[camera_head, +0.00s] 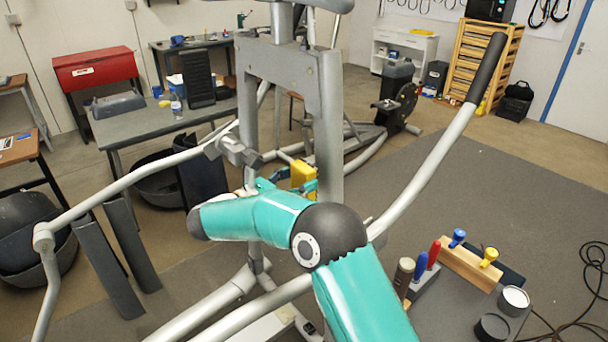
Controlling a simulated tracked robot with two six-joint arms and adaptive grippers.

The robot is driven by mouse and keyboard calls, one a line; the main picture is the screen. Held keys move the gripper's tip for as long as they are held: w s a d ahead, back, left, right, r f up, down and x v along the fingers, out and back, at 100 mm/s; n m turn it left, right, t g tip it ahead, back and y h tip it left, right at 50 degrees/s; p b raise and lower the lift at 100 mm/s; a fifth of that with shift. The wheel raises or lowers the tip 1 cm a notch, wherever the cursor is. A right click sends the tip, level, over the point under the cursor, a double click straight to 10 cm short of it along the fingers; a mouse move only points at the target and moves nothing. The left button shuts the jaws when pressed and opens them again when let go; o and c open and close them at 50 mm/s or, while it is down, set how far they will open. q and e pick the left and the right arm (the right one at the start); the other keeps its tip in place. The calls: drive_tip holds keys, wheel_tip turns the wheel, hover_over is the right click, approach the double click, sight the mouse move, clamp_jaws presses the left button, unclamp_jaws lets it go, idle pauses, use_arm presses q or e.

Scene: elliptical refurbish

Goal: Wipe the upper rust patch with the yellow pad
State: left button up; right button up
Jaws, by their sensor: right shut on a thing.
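The elliptical's grey upright frame (329,120) stands in the middle of the view, with two posts and a crosspiece. My teal right arm reaches in from the bottom and bends in front of this frame. My right gripper (296,186) is mostly hidden behind my own arm. It is shut on the yellow pad (303,173), which shows between the two posts. I cannot tell whether the pad touches a post. I cannot make out the upper rust patch; the arm covers part of the frame. My left gripper is not in view.
A long handle bar with a black grip (487,68) slants up at the right. Another bar (130,180) runs to the left. A wooden tool block (468,266), screwdrivers and two cans (513,300) are at the lower right. A workbench (140,124) stands behind at the left.

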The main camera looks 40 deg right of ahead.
drive_tip(key=shift+s+a, duration=0.1)
drive_tip(key=shift+a, duration=0.85)
drive_tip(key=shift+a, duration=0.1)
drive_tip(key=shift+s+a+p, duration=0.1)
drive_tip(key=shift+a+p, duration=0.45)
drive_tip(key=shift+a, duration=0.85)
